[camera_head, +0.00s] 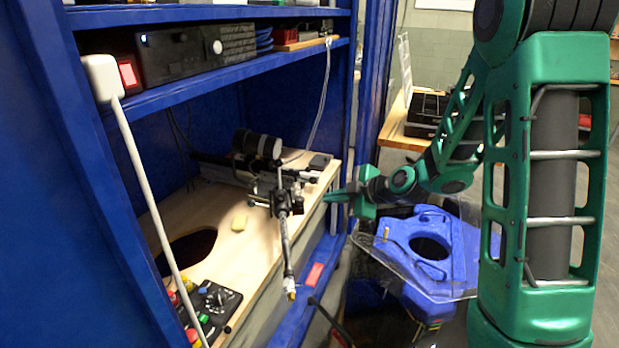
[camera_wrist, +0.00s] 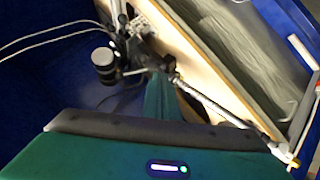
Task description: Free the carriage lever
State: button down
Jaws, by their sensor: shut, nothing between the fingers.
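A black and metal carriage mechanism (camera_head: 275,188) stands at the front edge of a pale wooden board. A thin lever-like rod (camera_head: 285,245) with a yellowish tip hangs down from it past the board's edge; I take this as the carriage lever. It also shows in the wrist view (camera_wrist: 215,105), running down to the lower right. My gripper (camera_head: 332,197) is just right of the mechanism, its green fingers pointing left at it, shut and empty. In the wrist view the fingers (camera_wrist: 157,92) end close to the rod's upper part; I cannot tell if they touch.
A control box (camera_head: 212,303) with buttons sits at the near end. Blue cabinet walls and a shelf (camera_head: 200,80) enclose the left and top. A blue plate with a hole (camera_head: 455,265) stands at right.

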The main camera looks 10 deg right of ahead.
jog(key=w+f+n+t, duration=0.1)
jog(key=w+f+t, duration=0.1)
jog(key=w, duration=0.9)
jog(key=w+f+n+t+h, duration=0.1)
jog(key=w+f+n+t, duration=0.1)
jog(key=w, duration=1)
jog(key=shift+a+f+t, duration=0.25)
jog(key=shift+f+t, duration=0.45)
jog(key=shift+t, duration=0.3)
